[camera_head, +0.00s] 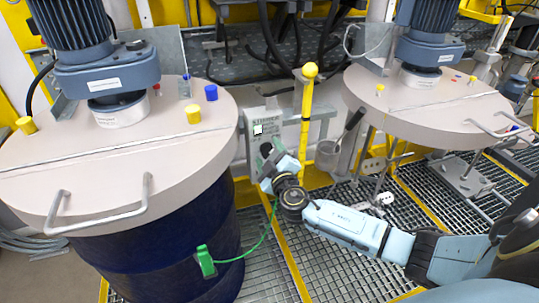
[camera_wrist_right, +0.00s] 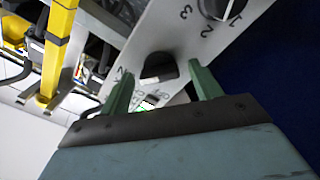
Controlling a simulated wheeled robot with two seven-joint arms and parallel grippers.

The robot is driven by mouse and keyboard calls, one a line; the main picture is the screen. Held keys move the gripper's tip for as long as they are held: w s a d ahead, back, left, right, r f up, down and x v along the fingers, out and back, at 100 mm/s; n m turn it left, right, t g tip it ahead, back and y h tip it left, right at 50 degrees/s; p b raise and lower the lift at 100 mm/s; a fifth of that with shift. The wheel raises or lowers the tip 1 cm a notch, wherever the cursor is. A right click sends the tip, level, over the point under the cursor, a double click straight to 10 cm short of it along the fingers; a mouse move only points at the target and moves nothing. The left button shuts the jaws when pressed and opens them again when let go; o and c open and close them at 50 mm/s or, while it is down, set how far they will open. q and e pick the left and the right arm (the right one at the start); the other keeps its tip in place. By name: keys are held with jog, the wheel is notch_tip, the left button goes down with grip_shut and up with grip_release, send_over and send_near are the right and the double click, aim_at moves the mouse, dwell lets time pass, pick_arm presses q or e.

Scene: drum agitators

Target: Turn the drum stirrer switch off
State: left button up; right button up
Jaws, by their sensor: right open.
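The grey switch panel (camera_head: 265,122) stands between the two drums in the head view, its lower part hidden by my gripper. In the right wrist view the panel (camera_wrist_right: 190,40) shows tilted, with a black half-round switch knob (camera_wrist_right: 158,66) on it. Marks are printed around the knob, but I cannot read its setting surely. My right gripper (camera_head: 272,160) is at the panel. Its green fingers (camera_wrist_right: 160,72) are open, one on each side of the knob in the picture; I cannot tell whether they touch it. My left gripper is not in view.
A second dial (camera_wrist_right: 220,8) with numbers sits higher on the panel. A yellow post (camera_head: 306,110) rises just right of the panel. A dark blue drum (camera_head: 170,255) with a beige lid (camera_head: 110,150) stands left, a green clamp (camera_head: 205,262) on it. Another lid (camera_head: 430,105) is at right.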

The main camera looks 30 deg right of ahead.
jog(key=c, duration=1)
jog(key=shift+n, duration=0.4)
jog(key=n, duration=0.2)
jog(key=shift+n+b, duration=0.4)
jog(key=n, duration=0.3)
jog(key=shift+n, duration=0.3)
jog(key=n, duration=0.4)
jog(key=shift+f+n+p, duration=0.1)
jog(key=shift+n+p, duration=0.2)
jog(key=n, duration=0.4)
jog(key=shift+p, duration=0.4)
jog(key=shift+f+n, duration=0.1)
jog(key=shift+n, duration=0.2)
